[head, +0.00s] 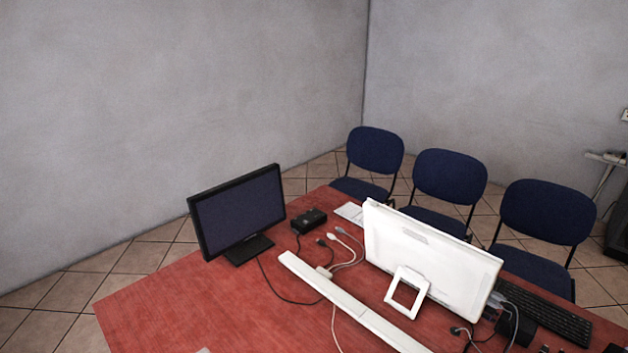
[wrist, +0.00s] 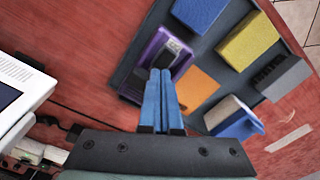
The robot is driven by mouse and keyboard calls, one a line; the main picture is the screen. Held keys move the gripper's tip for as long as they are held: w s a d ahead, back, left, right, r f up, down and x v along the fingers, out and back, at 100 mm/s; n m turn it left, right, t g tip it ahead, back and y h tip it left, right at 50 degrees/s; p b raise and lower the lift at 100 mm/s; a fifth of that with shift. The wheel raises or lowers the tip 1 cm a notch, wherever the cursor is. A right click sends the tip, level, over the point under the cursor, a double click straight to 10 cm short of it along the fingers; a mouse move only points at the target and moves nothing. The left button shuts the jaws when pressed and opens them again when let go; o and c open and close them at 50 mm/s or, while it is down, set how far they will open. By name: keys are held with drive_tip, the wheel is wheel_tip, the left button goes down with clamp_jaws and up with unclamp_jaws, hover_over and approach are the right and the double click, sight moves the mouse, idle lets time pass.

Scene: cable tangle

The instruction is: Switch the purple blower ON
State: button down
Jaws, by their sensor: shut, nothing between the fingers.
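In the wrist view, a purple housing (wrist: 147,58) sits on a dark panel at the upper middle, tilted in the picture. A grey and black part (wrist: 173,51), possibly a switch, lies inside it; its position is too small to tell. My gripper (wrist: 160,73) has slim blue fingers, shut together and empty. The fingertips overlap the lower part of the purple housing in the picture; I cannot tell whether they touch it. They hide part of it. In the head view, neither my gripper nor the purple housing shows.
The dark panel (wrist: 222,68) also carries blue (wrist: 197,12), yellow (wrist: 247,41), orange (wrist: 196,90) and grey (wrist: 283,76) blocks on the red table (head: 170,300). A black monitor (head: 238,210), white monitor (head: 420,250), white strip (head: 345,300) and loose cables crowd the table. Blue chairs (head: 450,175) stand behind.

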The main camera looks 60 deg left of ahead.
drive_tip(key=shift+f+b, duration=0.8)
drive_tip(key=shift+f, duration=0.2)
idle(0.8)
wheel_tip(320, 180, up, 7)
drive_tip(key=p, duration=0.7)
idle(0.8)
